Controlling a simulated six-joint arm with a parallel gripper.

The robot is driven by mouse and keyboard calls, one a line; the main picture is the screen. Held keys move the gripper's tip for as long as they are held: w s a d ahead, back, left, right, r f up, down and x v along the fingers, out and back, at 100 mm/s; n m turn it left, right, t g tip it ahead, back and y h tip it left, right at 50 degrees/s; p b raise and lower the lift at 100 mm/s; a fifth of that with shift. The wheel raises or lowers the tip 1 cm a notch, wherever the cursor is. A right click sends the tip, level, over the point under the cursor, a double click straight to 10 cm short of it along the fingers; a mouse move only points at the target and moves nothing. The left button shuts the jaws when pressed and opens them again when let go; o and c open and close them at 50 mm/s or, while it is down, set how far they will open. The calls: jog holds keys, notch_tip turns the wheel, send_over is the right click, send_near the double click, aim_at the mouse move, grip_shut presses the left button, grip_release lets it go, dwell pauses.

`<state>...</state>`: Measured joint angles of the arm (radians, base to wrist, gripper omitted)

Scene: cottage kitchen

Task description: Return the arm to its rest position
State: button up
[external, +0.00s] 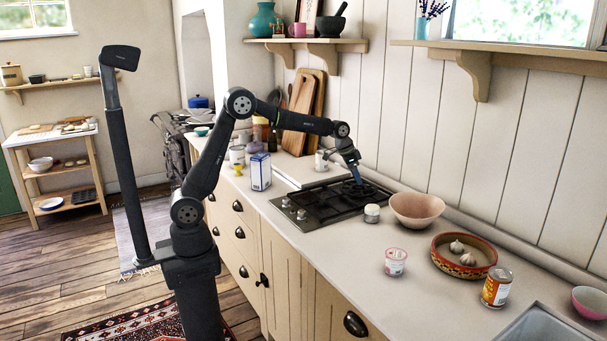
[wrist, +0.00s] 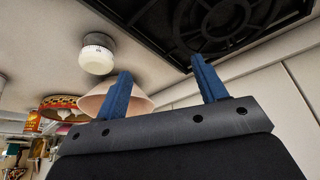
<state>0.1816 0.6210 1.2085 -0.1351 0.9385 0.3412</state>
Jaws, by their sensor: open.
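My gripper (external: 357,179) hangs at the end of my bent arm, above the black gas hob (external: 328,208) on the counter. In the wrist view its two blue fingers (wrist: 166,88) stand well apart with nothing between them, so it is open and empty. The hob's grate (wrist: 215,22) shows at the top of the wrist view. A small white lidded jar (external: 372,213) stands at the hob's near right corner; it also shows in the wrist view (wrist: 97,55). A pinkish bowl (external: 417,209) stands beside it, partly behind a finger in the wrist view (wrist: 143,104).
On the counter to the right are a pink-and-white cup (external: 396,263), a patterned dish (external: 439,264) with garlic, and a can (external: 496,288). A blue-and-white carton (external: 261,171) stands to the left of the hob. Cutting boards (external: 300,114) lean on the wall under a shelf (external: 305,42).

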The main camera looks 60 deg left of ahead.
jog(key=s+d+m+h, duration=0.1)
jog(key=s+d+m, duration=0.1)
jog(key=d, duration=1.4)
jog(key=shift+s+d+m, duration=0.3)
jog(key=shift+s+d, duration=0.1)
jog(key=shift+s, duration=0.4)
jog(key=w+a+n+y, duration=0.1)
jog(key=w+a+n, duration=0.2)
jog(key=a, duration=1.8)
jog(key=shift+w, duration=0.4)
